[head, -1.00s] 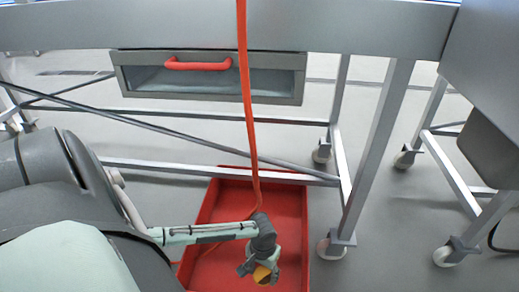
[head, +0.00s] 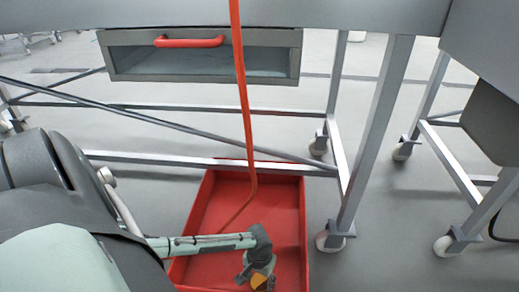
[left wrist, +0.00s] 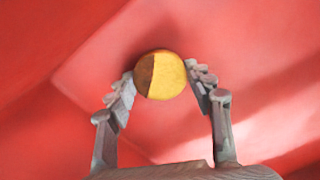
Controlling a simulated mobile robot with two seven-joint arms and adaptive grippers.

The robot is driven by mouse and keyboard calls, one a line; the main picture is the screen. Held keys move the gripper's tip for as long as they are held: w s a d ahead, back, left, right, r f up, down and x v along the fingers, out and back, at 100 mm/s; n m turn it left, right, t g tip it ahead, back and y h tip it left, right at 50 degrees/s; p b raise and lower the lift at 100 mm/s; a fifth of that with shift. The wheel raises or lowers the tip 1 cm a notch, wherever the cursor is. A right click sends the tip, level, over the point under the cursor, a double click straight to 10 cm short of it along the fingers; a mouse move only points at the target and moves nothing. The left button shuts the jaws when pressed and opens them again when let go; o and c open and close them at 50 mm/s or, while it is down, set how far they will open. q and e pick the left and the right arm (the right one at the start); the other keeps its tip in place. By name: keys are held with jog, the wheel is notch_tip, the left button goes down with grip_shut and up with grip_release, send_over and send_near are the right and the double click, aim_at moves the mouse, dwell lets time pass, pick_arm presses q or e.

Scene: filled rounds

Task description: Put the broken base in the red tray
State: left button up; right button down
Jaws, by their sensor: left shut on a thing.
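My left gripper (head: 258,277) is over the red tray (head: 290,205) on the floor in the head view. In the left wrist view the left gripper (left wrist: 163,88) is shut on a small round base (left wrist: 170,75), yellow with a brown part on its left side. The base shows small in the head view (head: 262,282), between the fingers. The red tray fills the background of the left wrist view (left wrist: 250,40). How far the base is above the tray floor is hard to tell. My right gripper is not in view.
A grey metal table with a red-handled drawer (head: 190,42) stands behind and above the tray. Its leg (head: 375,130) and caster (head: 328,240) are just right of the tray. A red cable (head: 243,100) hangs down into the tray. Another wheeled frame stands at the right.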

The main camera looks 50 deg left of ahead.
pick_arm(q)
jog(key=o, duration=0.8)
